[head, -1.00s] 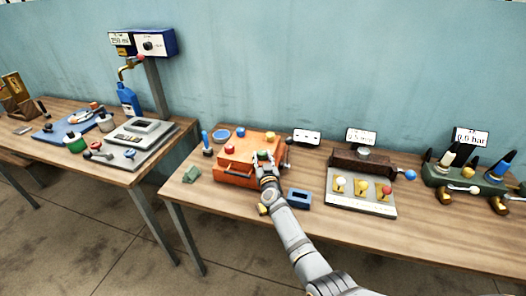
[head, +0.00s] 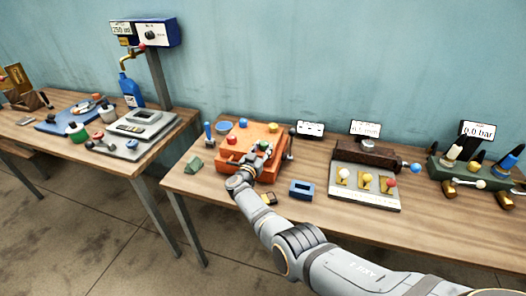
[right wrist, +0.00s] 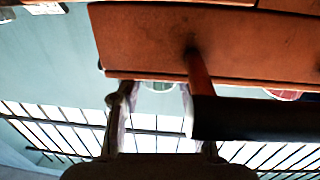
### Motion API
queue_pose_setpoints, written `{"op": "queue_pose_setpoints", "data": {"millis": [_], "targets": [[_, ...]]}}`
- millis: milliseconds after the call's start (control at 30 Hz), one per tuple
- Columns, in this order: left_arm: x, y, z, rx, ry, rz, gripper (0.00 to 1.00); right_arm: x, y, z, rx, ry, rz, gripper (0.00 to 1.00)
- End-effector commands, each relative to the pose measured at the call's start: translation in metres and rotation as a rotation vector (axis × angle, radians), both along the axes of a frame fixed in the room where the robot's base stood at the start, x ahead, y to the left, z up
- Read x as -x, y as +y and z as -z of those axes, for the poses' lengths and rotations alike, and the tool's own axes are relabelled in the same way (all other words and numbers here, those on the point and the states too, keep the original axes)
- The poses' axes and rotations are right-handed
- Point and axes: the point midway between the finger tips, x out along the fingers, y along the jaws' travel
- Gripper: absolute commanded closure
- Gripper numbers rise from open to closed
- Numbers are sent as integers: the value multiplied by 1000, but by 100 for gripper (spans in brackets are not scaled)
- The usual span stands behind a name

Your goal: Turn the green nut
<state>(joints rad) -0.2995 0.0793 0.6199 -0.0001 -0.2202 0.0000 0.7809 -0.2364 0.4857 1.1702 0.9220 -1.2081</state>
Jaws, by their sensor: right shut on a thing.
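The green nut (head: 264,145) sits on top of the orange box (head: 225,160) on the right-hand table in the head view. My right gripper (head: 259,151) reaches over the box's front edge and is shut on the nut, covering much of it. In the right wrist view the green nut (right wrist: 158,86) shows as a small green patch between the two fingers of my right gripper (right wrist: 156,105), beyond the edge of the orange box (right wrist: 150,45). My left gripper does not show.
A red knob (head: 231,140), a blue screwdriver (head: 209,133) and a blue ring block (head: 301,189) are near. A dark bar (right wrist: 245,118) on an orange stem is close beside the fingers in the right wrist view. A lever unit (head: 365,180) stands to the right.

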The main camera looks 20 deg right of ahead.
Motion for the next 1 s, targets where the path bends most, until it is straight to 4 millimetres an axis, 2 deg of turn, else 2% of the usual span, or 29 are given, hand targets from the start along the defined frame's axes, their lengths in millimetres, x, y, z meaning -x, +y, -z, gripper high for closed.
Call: {"op": "queue_pose_setpoints", "data": {"millis": [333,367,533,833,1000], "targets": [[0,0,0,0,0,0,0,0,0,-1,-1,1,2,93],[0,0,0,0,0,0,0,0,0,-1,-1,1,2,61],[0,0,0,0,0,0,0,0,0,0,-1,1,2,38],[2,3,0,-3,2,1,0,0,0,-1,-1,1,2,38],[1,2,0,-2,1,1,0,0,0,-12,-3,-1,2,38]]}}
